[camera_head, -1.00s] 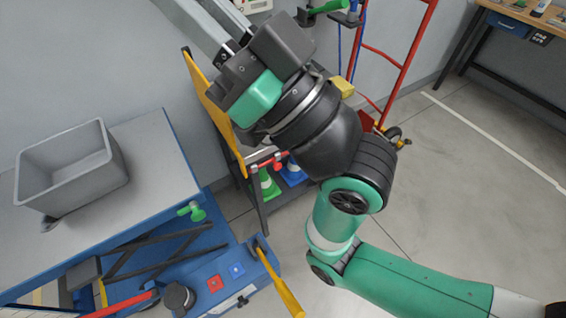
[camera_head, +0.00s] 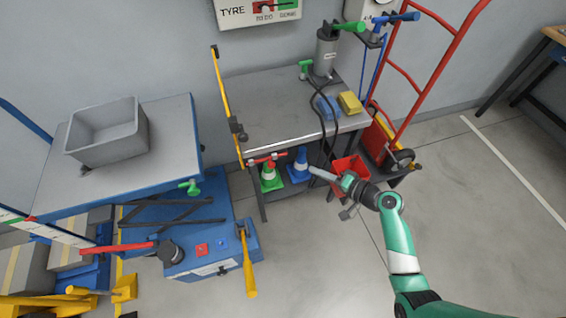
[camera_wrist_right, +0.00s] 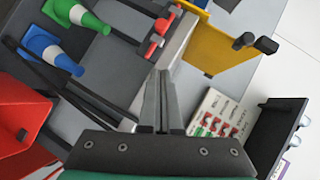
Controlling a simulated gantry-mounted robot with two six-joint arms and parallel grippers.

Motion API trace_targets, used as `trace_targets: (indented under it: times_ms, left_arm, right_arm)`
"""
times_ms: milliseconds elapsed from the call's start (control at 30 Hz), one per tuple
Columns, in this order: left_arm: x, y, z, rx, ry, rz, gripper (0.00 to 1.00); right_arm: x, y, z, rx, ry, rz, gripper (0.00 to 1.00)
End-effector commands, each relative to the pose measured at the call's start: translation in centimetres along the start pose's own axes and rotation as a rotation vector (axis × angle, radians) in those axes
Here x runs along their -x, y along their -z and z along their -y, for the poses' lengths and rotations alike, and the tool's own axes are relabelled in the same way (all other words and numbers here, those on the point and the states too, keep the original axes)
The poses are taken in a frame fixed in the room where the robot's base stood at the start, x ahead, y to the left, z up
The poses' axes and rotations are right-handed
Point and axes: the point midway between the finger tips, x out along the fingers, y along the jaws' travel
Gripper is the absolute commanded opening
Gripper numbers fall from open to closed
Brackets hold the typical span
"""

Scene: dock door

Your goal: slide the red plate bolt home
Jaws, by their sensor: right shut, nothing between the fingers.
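A red bolt-like fitting (camera_head: 267,158), which I take for the red plate bolt, sits at the front edge of the grey bench, above the cones. It shows in the right wrist view (camera_wrist_right: 158,34), beyond and slightly left of the fingertips. My right gripper (camera_head: 314,171) is in front of the bench, right of the fitting and apart from it. In the right wrist view its fingers (camera_wrist_right: 162,74) are shut together with nothing between them. How far the bolt is slid cannot be told. My left gripper is not in view.
A green cone (camera_head: 270,178) and a blue cone (camera_head: 299,167) stand under the bench (camera_head: 285,115). A red bin (camera_head: 349,170) is close beyond the right gripper. A yellow bar (camera_head: 226,95) rises at the bench's left end. Floor is clear at right.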

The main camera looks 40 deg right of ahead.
Motion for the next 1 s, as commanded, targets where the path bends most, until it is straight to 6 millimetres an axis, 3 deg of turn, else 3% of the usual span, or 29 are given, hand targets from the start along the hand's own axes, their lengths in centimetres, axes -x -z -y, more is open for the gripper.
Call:
trace_targets:
  times_ms: [333,800,1000]
  left_arm:
    - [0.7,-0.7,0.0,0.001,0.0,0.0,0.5]
    - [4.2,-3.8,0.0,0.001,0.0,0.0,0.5]
    - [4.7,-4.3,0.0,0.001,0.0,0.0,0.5]
  right_arm:
    - [-1.3,-0.2,-0.2,0.006,0.002,0.004,0.0]
    - [-10.8,-0.4,-0.3,0.006,0.003,0.004,0.0]
    - [-12.5,-2.5,0.0,0.006,0.002,0.003,0.0]
